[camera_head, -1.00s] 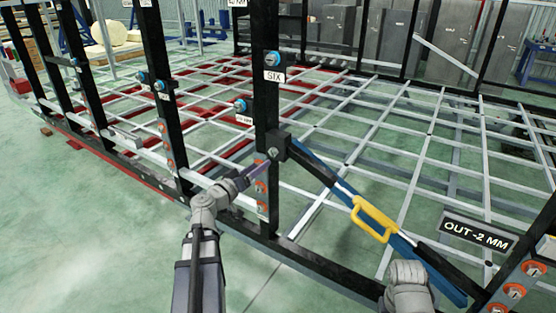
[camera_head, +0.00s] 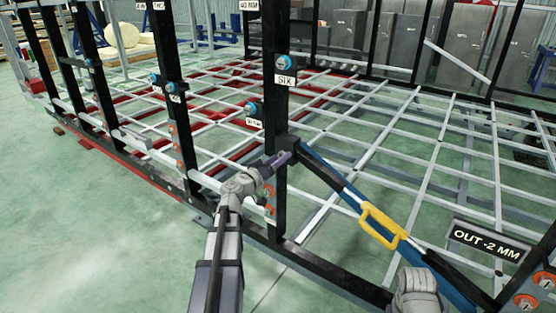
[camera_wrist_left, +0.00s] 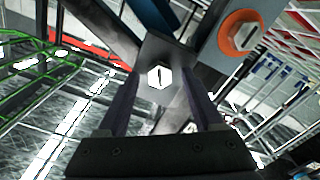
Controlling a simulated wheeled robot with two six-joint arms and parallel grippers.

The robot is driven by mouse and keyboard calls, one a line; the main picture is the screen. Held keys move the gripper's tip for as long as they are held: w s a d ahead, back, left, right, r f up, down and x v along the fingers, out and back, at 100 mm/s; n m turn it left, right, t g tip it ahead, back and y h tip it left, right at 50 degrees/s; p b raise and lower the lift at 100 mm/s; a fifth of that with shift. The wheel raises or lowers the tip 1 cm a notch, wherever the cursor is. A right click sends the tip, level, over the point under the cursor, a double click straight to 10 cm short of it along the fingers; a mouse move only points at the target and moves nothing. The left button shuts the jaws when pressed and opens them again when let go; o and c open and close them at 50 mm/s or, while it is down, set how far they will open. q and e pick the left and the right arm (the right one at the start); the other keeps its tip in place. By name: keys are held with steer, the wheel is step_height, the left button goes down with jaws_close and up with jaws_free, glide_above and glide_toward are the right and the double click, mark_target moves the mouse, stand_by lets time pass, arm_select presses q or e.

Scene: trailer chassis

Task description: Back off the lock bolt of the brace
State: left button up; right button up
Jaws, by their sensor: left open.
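The brace (camera_head: 335,184) is a blue and black diagonal bar with a yellow handle (camera_head: 383,226). Its upper end meets a black upright through a dark block (camera_head: 291,143). In the left wrist view the lock bolt (camera_wrist_left: 159,77) is a pale hex head with a dark mark, set in a grey block. My left gripper (camera_head: 282,158) is open at that block, and its fingers cover the bolt in the head view. In the left wrist view its fingers (camera_wrist_left: 160,108) stand either side below the bolt head; contact cannot be told. My right arm's grey wrist shows bottom right, its jaws unseen.
A sign reading OUT -2 MM (camera_head: 485,241) hangs near the brace's lower end. The upright labelled SIX (camera_head: 285,82) carries a blue-ringed fitting and orange-ringed bolts. An orange-ringed bolt (camera_wrist_left: 240,34) is close right of the lock bolt. A grey lattice frame lies behind.

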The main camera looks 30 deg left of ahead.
arm_select(q)
jaws_close()
stand_by(0.5)
